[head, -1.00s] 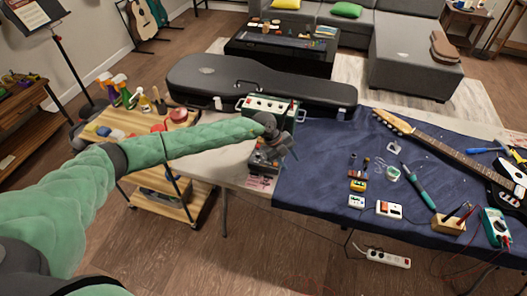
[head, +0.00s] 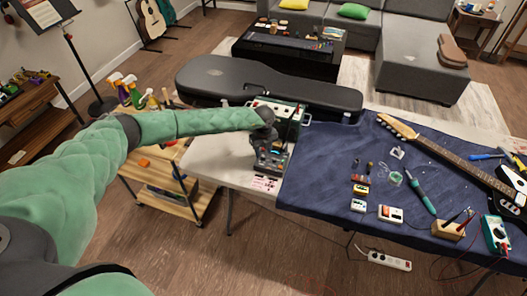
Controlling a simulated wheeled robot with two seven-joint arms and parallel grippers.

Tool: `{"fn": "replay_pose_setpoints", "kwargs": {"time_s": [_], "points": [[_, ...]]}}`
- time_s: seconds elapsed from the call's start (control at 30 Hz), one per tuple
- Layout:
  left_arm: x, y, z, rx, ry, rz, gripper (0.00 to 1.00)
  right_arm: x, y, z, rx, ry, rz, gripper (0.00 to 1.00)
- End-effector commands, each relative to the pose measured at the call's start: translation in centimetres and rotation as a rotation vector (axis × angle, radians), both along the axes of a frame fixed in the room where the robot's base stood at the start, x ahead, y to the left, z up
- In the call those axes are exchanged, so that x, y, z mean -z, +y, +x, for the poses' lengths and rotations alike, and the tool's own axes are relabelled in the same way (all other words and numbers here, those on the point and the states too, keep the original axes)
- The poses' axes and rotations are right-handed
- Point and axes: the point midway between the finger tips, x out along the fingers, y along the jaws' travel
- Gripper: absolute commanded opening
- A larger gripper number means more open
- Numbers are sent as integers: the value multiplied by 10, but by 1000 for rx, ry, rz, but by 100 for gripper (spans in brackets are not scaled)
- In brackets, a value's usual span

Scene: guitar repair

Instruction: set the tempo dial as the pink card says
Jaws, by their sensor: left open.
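A dark grey box with small knobs (head: 271,164) stands near the front edge of the pale table end. The tempo dial cannot be told apart from the other controls at this size. A pink card (head: 265,184) lies flat just in front of the box, at the table edge. Its writing is too small to read. My left gripper (head: 270,143) is open and empty, above the back of the box and pointing down. It hides part of the box's far side, and I cannot tell whether it touches anything. My right gripper is not in view.
A green amplifier-like case (head: 288,111) stands close behind the gripper, with a black guitar case (head: 215,80) further back. A blue cloth (head: 318,165) with pedals, tools and an electric guitar (head: 445,149) covers the right. A wooden cart (head: 178,205) stands left.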

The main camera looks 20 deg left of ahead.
Motion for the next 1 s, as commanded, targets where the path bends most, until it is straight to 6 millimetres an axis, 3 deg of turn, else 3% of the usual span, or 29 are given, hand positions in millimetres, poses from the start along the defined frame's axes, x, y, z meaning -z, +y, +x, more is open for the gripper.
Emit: {"fn": "replay_pose_setpoints", "kwargs": {"time_s": [0.2,0.5,0.53,0.73,1.0], "points": [[17,0,0,-1,1,-1,40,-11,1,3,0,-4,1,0],[21,0,0,0,-1,-1,40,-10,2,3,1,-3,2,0],[21,0,0,0,-1,-1,38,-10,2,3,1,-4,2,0],[21,0,0,0,-1,-1,0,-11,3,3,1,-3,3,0],[22,0,0,16,-1,-1,0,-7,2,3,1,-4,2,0]]}}
